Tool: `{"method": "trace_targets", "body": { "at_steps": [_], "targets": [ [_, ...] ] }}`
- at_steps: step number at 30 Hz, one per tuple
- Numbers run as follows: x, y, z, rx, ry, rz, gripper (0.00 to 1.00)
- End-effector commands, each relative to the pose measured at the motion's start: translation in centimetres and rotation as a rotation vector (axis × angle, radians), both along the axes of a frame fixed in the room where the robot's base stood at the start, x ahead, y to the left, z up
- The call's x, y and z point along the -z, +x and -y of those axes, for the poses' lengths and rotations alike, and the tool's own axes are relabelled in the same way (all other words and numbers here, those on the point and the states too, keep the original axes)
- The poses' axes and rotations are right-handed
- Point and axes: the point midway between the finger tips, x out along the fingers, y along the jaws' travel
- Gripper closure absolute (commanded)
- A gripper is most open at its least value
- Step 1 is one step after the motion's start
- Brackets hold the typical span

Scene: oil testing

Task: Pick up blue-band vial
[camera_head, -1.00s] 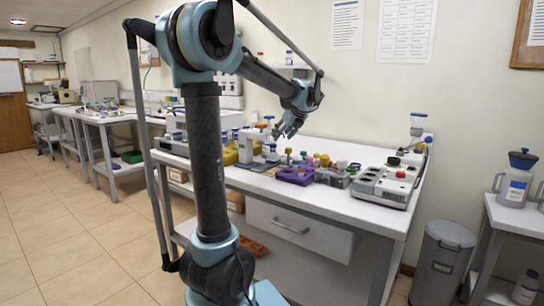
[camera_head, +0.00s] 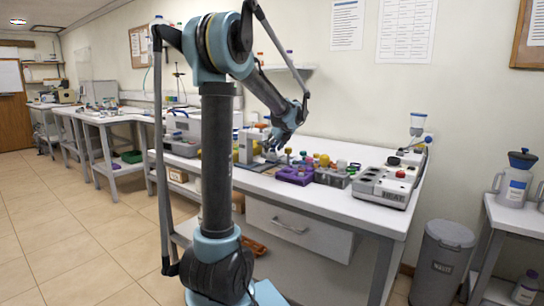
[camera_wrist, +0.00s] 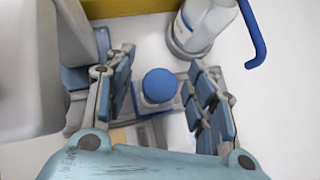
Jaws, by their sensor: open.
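A round blue cap (camera_wrist: 159,85) shows from above in the wrist view, on a vial in a small grey holder (camera_wrist: 141,108). I take it as the blue-band vial; its band and body are hidden below the cap. My gripper (camera_wrist: 165,92) is open, with one finger on each side of the cap and a visible gap on both sides. In the head view, my gripper (camera_head: 272,146) is low over the back of the workbench, and the vial cannot be made out there.
A clear bottle with a blue tube (camera_wrist: 205,22) stands close by the right finger. A white body (camera_wrist: 25,70) is close on the left. A purple rack (camera_head: 294,175) and a grey tester (camera_head: 386,185) stand farther right on the workbench (camera_head: 350,217).

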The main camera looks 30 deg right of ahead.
Motion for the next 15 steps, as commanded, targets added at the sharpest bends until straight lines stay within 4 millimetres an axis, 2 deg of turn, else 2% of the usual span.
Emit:
{"method": "trace_targets", "body": {
  "at_steps": [5, 7, 11, 12, 15],
  "targets": [
    [0.06, 0.01, 0.02, 0.000, 0.000, 0.000, 0.50],
    [0.06, 0.00, 0.05, 0.001, -0.001, 0.000, 0.61],
    [0.06, -0.06, 0.16, 0.001, 0.000, 0.000, 0.90],
    [0.06, -0.08, 0.22, 0.003, 0.000, 0.000, 0.94],
    [0.06, -0.10, 0.23, 0.003, 0.000, 0.000, 0.94]
  ]
}}
